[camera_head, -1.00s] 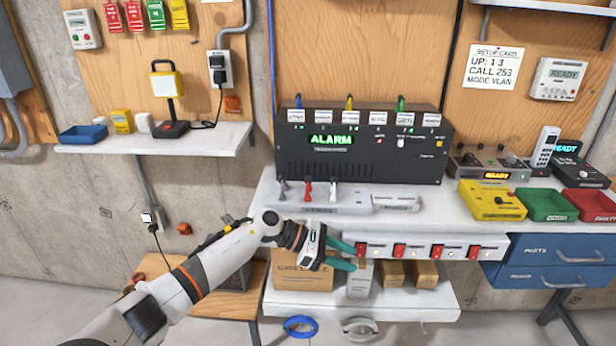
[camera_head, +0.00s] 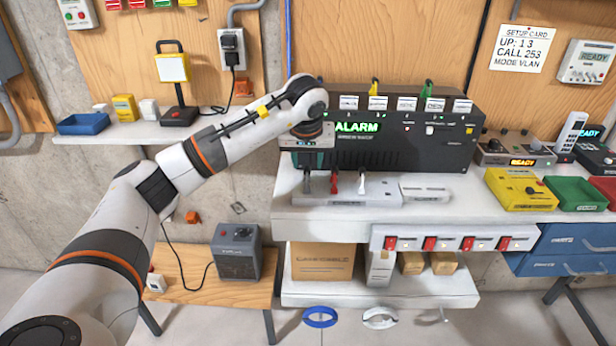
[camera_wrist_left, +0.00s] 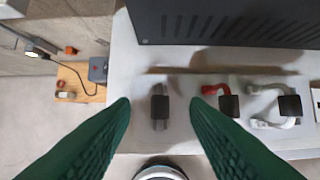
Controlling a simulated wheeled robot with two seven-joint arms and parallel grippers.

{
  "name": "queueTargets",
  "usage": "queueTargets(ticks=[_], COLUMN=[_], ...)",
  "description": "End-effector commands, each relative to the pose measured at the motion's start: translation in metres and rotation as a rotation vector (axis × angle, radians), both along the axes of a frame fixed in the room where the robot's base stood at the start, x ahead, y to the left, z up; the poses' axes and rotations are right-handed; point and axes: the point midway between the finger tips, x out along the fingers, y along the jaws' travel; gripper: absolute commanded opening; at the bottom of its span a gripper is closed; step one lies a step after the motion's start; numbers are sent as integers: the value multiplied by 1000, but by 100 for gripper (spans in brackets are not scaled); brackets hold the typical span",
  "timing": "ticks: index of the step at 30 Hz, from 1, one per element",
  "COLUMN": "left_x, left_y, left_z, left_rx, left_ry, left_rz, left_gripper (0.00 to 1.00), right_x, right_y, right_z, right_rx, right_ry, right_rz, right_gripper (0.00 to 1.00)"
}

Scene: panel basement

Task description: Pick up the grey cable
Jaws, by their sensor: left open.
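The grey cable (camera_head: 307,182), a short lead with a dark plug, stands in the pale holder (camera_head: 345,200) on the bench, left of the red and white cables. It also shows in the left wrist view (camera_wrist_left: 160,108), between the fingertips in the picture. My left gripper (camera_head: 309,160) points down above it, open and empty. Its two green fingers (camera_wrist_left: 160,103) lie either side of the grey cable in the left wrist view; no contact is visible. The red cable (camera_wrist_left: 222,100) is just right of the right finger, and the white cable (camera_wrist_left: 275,110) is farther right. My right gripper is out of view.
The black alarm unit (camera_head: 400,148) stands close behind the holder. A red-switched strip (camera_head: 450,239) runs along the bench front. A grey box (camera_head: 236,254) stands on the wooden stool.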

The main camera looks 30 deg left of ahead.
Motion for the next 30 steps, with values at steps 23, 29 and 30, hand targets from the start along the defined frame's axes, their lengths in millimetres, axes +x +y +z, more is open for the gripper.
queueTargets(ticks=[23,29,30], left_x=[16,16,16], left_y=[10,10,10], left_z=[-52,-52,-52], left_rx=[-3,-3,-3], left_ry=[-2,-2,-2], left_rz=[0,0,0], left_gripper=[35,3,0], right_x=[1,1,1], right_y=[13,10,9], right_z=[15,15,15], right_rx=[16,12,11], right_ry=[-1,-1,-1], right_rz=[-5,-3,-2], right_gripper=[36,36,36])
